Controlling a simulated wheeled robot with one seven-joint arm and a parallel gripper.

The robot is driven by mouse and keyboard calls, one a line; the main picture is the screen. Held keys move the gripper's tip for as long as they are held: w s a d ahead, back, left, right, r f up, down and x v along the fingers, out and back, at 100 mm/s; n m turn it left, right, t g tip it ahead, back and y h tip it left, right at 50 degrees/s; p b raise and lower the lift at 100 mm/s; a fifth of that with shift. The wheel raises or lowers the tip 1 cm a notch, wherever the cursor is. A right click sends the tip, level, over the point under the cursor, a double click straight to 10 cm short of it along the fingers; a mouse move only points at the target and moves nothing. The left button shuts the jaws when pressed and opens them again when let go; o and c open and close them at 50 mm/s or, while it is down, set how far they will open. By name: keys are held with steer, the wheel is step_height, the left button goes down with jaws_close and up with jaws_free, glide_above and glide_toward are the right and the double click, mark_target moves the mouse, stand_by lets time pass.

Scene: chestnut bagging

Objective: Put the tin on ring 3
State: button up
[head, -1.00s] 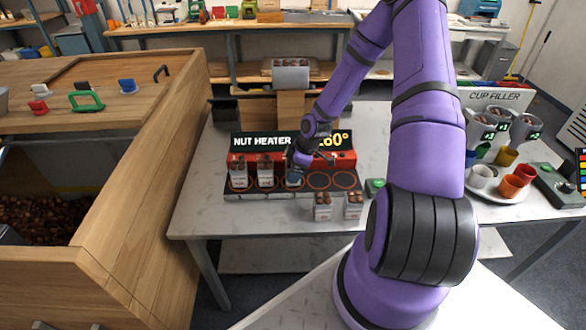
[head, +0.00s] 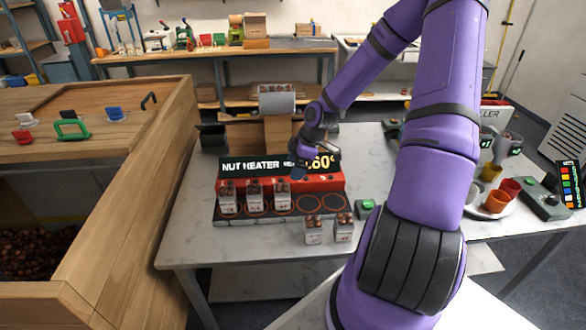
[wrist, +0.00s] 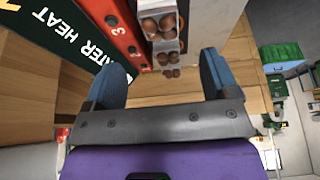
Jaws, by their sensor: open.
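The nut heater (head: 290,184) has a row of rings. A grey tin of chestnuts (head: 283,197) stands upright on the third ring from the left, which is ring 3. In the wrist view a tin (wrist: 158,34) shows beside the red panel's number 3 (wrist: 115,20). My gripper (head: 298,173) is above and slightly behind this tin, apart from it. In the wrist view my gripper (wrist: 160,80) has its two blue fingers wide apart, with nothing held between them.
Two more tins (head: 228,200) (head: 255,198) stand on rings 1 and 2. The two rings at the right (head: 309,203) are empty. Two tins (head: 314,234) (head: 343,230) stand on the table in front of the heater. A green button box (head: 365,208) is to their right.

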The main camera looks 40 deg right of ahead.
steer(key=s+a+r+m+h, duration=0.2)
steer(key=s+a+r, duration=0.1)
steer(key=r, duration=0.5)
steer(key=s+a+r+m+h, duration=0.2)
steer(key=a+r, duration=0.1)
steer(key=r, duration=0.4)
steer(key=s+a+r+m+h, duration=0.1)
steer(key=s+a+r+m, duration=0.15)
steer(key=r, duration=0.55)
steer(key=s+a+r+m+t, duration=0.1)
steer(key=s+a+r+m, duration=0.1)
steer(key=s+a+r, duration=0.2)
steer(key=s+a+r+m+t+y, duration=0.1)
steer(key=s+a+r, duration=0.3)
steer(key=s+r, duration=0.4)
steer(key=s+m, duration=0.1)
steer(key=s, duration=0.3)
steer(key=shift+s+a+r+m+t, duration=0.15)
steer(key=shift+s+m+t, duration=0.1)
steer(key=shift+m+t, duration=0.15)
